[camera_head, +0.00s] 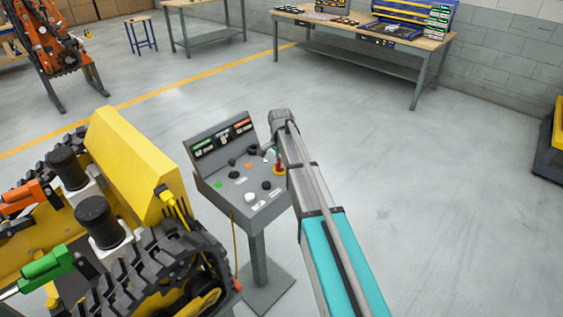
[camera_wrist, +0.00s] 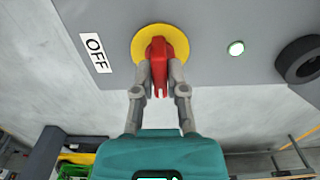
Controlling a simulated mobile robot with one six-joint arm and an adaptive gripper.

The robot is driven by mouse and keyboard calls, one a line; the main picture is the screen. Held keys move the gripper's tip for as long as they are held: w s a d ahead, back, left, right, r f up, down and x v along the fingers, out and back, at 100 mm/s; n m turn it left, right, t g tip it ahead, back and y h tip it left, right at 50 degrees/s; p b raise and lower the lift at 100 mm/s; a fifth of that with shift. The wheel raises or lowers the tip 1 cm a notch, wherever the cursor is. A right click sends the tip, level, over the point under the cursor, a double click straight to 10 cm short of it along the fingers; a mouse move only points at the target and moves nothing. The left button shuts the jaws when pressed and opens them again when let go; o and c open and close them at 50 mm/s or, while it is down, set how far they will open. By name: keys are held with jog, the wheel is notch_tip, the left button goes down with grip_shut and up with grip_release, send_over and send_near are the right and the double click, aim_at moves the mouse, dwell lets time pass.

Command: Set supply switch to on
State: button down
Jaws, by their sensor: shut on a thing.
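The supply switch is a red handle (camera_wrist: 158,58) on a round yellow plate (camera_wrist: 140,42). It sits on the grey panel of a control pedestal. In the head view the switch (camera_head: 279,169) is at the right edge of the pedestal's sloped top. My gripper (camera_wrist: 158,76) has one grey finger on each side of the red handle and is shut on it. A white OFF label (camera_wrist: 95,53) is on the panel left of the plate. No ON label shows in the wrist view. The fingers hide part of the handle; the head view shows it only small.
The control pedestal (camera_head: 226,188) carries several other knobs and buttons. In the wrist view a white-lit button (camera_wrist: 236,48) and a black knob (camera_wrist: 300,60) are right of the switch. A yellow tracked carrier (camera_head: 130,155) stands close left of the pedestal. Open floor lies to the right.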

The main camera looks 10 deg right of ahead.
jog(key=shift+w, duration=0.1)
jog(key=c, duration=0.7)
grip_release()
jog(key=shift+a, duration=0.1)
jog(key=shift+r, duration=0.15)
